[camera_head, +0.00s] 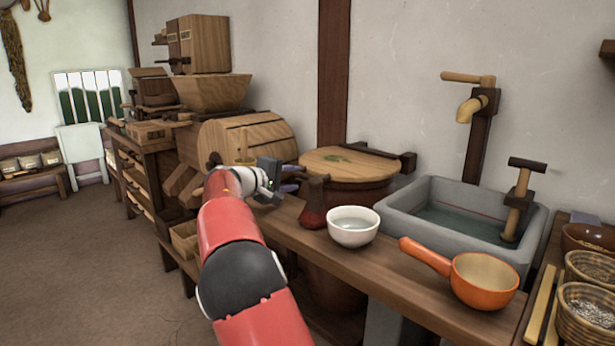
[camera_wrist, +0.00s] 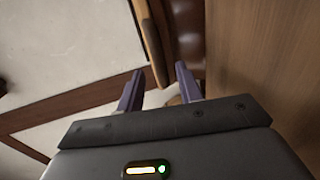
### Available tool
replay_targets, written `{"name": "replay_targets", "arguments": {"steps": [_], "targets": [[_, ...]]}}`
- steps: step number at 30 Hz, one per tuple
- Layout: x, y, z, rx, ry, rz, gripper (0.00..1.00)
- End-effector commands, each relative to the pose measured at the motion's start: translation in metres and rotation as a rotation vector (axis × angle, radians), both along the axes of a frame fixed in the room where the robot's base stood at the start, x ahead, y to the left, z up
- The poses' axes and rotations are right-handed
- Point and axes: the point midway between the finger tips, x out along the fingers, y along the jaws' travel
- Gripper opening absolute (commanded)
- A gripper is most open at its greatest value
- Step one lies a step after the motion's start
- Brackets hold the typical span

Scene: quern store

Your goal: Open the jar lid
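The large brown jar (camera_head: 372,196) stands behind the counter's front edge in the head view. Its round, flat wooden lid (camera_head: 372,168) lies on top and looks closed, with a small green mark on it. My gripper (camera_head: 293,179) is just left of the jar, near lid height. In the wrist view my gripper (camera_wrist: 158,70) has its two purple fingers apart, with no object clearly held between them. A tan wooden edge (camera_wrist: 150,42), perhaps the lid's rim, shows beyond the fingers. Whether a finger touches the jar or lid cannot be told.
A small dark red vessel (camera_head: 313,207) and a white bowl (camera_head: 353,233) stand in front of the jar. An orange ladle (camera_head: 484,287) and a grey stone sink (camera_head: 400,213) are to the right. A wooden drum (camera_head: 235,138) stands close on the left.

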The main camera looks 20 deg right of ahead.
Motion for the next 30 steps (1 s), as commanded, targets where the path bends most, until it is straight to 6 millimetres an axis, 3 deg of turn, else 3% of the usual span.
{"name": "replay_targets", "arguments": {"steps": [3,9,20,28,30], "targets": [[0.007,-0.021,-0.003,0.0,0.001,-0.003,0.36],[0.015,-0.043,-0.008,0.0,0.0,-0.001,0.36],[0.018,-0.05,-0.011,0.0,0.0,0.0,0.36],[0.018,-0.05,-0.011,0.0,0.0,0.0,0.03],[0.018,-0.05,-0.011,0.0,0.0,0.0,0.0]]}}
